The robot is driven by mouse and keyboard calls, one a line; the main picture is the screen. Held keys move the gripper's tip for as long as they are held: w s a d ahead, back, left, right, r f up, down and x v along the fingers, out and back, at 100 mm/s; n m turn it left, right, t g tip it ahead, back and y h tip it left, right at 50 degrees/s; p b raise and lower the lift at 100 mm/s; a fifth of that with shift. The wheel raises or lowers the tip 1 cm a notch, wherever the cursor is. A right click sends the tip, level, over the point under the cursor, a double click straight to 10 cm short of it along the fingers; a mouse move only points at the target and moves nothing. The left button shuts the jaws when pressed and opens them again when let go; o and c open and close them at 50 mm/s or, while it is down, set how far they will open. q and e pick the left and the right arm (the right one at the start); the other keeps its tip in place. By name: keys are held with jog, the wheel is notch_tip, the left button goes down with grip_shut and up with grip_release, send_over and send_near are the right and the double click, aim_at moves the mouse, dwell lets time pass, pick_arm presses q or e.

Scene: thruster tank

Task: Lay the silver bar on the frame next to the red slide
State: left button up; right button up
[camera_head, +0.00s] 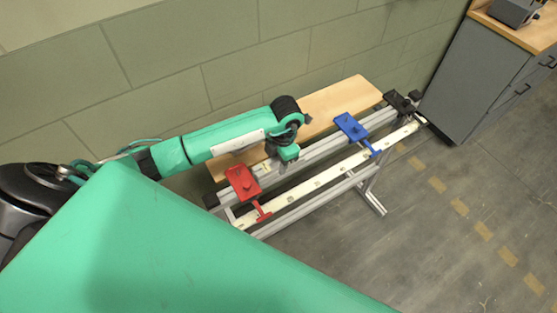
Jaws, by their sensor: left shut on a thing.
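The frame (318,179) is a long silver rail structure running from lower left to upper right. The red slide (243,183) sits across its left end. My left gripper (277,164) reaches down over the rear rail, just right of the red slide. It is shut on the silver bar (265,167), of which only a small pale part shows beside the red slide. The bar's ends and whether it touches the rail cannot be told. My right gripper is not in view.
A blue slide (351,127) and a black slide (401,102) sit farther right on the frame. A wooden board (340,98) lies behind it, near the block wall. A grey cabinet (474,80) stands at the right. The floor in front is clear.

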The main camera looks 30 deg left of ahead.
pick_arm(q)
jog(key=o, duration=1.1)
jog(key=shift+f, duration=0.1)
jog(key=shift+w+d+r+b, duration=0.15)
jog(key=shift+r+b, duration=0.25)
jog(key=shift+r, duration=1.65)
jog(key=shift+w+d+r+b, duration=0.1)
jog(key=shift+w+r+b, duration=0.3)
jog(key=shift+r, duration=1.6)
jog(key=shift+w+d+r+b, duration=0.1)
jog(key=shift+r+b, duration=0.35)
jog(key=shift+r, duration=1.6)
